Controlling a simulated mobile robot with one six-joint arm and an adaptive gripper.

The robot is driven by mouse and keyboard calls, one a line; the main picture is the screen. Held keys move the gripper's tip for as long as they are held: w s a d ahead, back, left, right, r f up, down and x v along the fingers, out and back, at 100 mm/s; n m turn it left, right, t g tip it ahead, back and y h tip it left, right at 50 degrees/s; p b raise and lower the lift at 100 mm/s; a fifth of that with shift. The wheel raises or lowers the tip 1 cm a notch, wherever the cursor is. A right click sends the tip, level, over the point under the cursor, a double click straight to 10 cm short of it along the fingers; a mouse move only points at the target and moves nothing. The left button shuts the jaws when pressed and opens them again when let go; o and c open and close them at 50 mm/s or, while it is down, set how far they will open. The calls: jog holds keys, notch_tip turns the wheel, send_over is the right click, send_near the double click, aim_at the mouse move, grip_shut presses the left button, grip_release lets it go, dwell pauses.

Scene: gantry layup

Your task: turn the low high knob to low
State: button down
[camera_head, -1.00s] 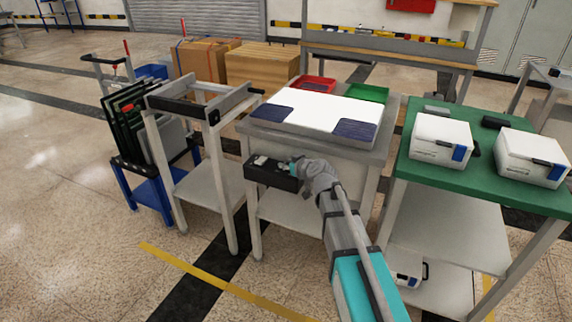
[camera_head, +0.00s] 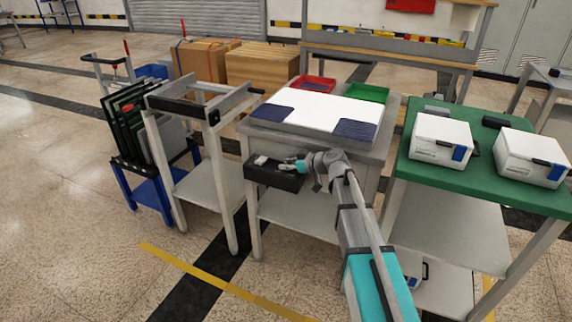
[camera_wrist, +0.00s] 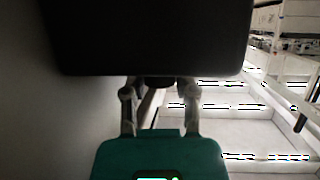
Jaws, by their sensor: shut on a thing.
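A black control box (camera_head: 272,178) hangs on the front of the grey table, with a small light part (camera_head: 261,160) on top. In the wrist view the box (camera_wrist: 150,35) fills the top as a dark panel. A dark rounded knob (camera_wrist: 160,82) shows at its edge, between my fingertips. I take it for the low high knob; its markings and pointer cannot be read. My gripper (camera_head: 284,166) reaches the box from the right and is shut on this knob, with a finger on each side (camera_wrist: 159,88).
The grey table (camera_head: 250,128) carries a white sheet, dark blue pads, and red and green trays. A green-topped table (camera_head: 480,181) with white boxes stands to the right. A grey frame stand (camera_head: 207,170) is close on the left. The floor in front is open.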

jog(key=shift+d+f, duration=0.1)
jog(key=shift+d, duration=0.05)
jog(key=shift+c, duration=1.9)
grip_release()
